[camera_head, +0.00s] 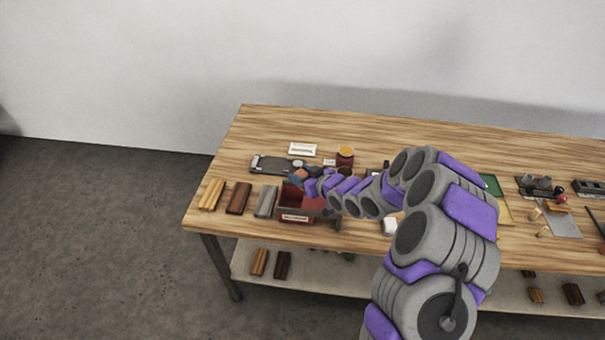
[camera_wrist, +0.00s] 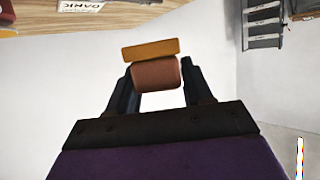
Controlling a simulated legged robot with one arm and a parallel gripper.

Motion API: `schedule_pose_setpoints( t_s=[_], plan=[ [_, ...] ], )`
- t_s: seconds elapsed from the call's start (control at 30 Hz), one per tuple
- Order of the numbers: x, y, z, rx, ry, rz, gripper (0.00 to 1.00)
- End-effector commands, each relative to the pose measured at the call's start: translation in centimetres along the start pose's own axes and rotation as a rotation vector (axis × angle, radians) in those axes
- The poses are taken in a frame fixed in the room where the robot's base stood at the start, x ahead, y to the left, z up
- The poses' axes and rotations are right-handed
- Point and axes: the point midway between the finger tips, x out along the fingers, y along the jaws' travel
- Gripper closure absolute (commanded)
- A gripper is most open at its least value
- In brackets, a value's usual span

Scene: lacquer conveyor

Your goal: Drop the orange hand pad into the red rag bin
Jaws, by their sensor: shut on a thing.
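The red rag bin (camera_head: 292,211) stands near the table's front edge, with a white label on its front. My gripper (camera_head: 303,178) is just above the bin's back part in the head view, and my arm hides some of the bin's right side. In the wrist view my gripper (camera_wrist: 160,82) is shut on the orange hand pad (camera_wrist: 155,74), which has a reddish-brown body and a lighter orange strip along one side. The pad is held between the two dark fingers, clear of any surface there. How far it is above the bin is hard to tell.
Wooden and grey blocks (camera_head: 238,198) stand left of the bin. A dark flat tool (camera_head: 270,165), a white card (camera_head: 302,149) and an orange-lidded jar (camera_head: 345,156) lie behind it. A white item (camera_head: 389,227) is to the right. The table's front edge is close.

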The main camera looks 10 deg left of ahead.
Motion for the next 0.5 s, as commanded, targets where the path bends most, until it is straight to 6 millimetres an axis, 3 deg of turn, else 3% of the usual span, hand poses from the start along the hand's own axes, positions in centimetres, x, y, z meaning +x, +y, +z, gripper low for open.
schedule_pose_setpoints(
  t_s=[0.2,0.5],
  plan=[
    [0.8,0.0,2.0,0.001,0.001,0.0,0.84],
    [0.9,0.0,2.1,-0.001,0.001,0.0,0.84]
  ],
)
